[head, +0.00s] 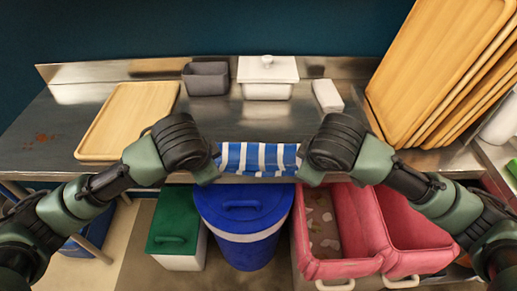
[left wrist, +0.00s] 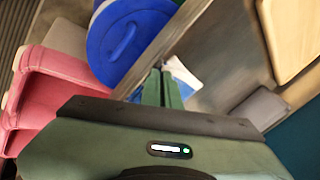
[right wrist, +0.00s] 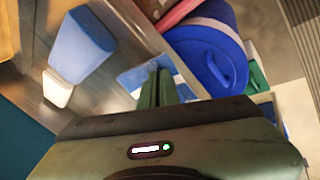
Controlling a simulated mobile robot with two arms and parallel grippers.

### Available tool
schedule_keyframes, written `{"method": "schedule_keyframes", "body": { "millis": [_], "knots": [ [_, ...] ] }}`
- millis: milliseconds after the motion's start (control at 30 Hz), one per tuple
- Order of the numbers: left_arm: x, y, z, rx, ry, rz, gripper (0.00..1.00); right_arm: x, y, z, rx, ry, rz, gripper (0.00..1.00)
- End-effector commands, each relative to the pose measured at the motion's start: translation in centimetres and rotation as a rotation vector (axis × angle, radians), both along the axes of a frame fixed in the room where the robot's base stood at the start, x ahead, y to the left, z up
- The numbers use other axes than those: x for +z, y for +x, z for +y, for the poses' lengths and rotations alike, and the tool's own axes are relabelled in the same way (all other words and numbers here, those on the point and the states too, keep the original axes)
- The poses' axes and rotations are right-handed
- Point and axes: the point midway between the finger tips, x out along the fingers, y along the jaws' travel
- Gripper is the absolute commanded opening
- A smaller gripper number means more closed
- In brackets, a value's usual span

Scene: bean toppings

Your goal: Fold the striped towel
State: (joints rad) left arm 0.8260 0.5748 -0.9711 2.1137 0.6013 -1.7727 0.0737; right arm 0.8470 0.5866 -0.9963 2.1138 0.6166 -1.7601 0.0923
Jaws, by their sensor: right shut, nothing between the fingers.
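The blue-and-white striped towel (head: 258,158) lies at the front edge of the steel table, between my two grippers. Its far side is flat on the table. My left gripper (head: 208,172) is at its left end. In the left wrist view its fingers (left wrist: 163,87) are together, with a bit of towel (left wrist: 184,74) beside the tips; I cannot tell whether cloth is pinched. My right gripper (head: 311,177) is at the right end. In the right wrist view its fingers (right wrist: 159,86) are shut and empty, with the towel (right wrist: 133,78) close beside them.
A wooden tray (head: 128,118), grey bin (head: 206,78), white lidded container (head: 267,72) and small white block (head: 327,96) stand on the table. Wooden trays (head: 440,65) lean at right. Below the edge are a green-lidded bin (head: 176,222), blue bin (head: 243,212) and pink bins (head: 345,225).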

Motion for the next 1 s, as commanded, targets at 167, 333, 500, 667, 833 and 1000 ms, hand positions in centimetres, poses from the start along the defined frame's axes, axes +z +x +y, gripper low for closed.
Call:
{"method": "schedule_keyframes", "body": {
  "millis": [167, 333, 500, 667, 833, 1000],
  "knots": [
    [0.0, 0.0, 0.1, 0.002, 0.002, 0.001, 0.40, 0.0, 0.0, -0.1, -0.002, -0.002, 0.001, 0.40],
    [0.0, 0.0, 0.1, 0.001, 0.002, 0.001, 0.40, 0.0, 0.0, -0.1, -0.001, -0.002, 0.001, 0.40],
    [0.0, 0.0, 0.0, 0.000, 0.000, 0.001, 0.40, 0.1, 0.0, 0.0, 0.000, -0.001, 0.001, 0.40],
    [1.6, -0.6, 0.0, -0.003, -0.001, -0.001, 0.40, 1.7, -0.5, 0.1, 0.001, 0.001, -0.003, 0.40],
    [4.0, -1.9, -0.1, -0.003, -0.002, -0.002, 0.40, 4.1, -1.9, 0.1, 0.003, 0.002, -0.003, 0.40],
    [6.2, -3.6, -0.1, -0.004, -0.001, -0.004, 0.40, 6.2, -3.6, 0.1, 0.003, 0.003, -0.003, 0.40]
  ]
}}
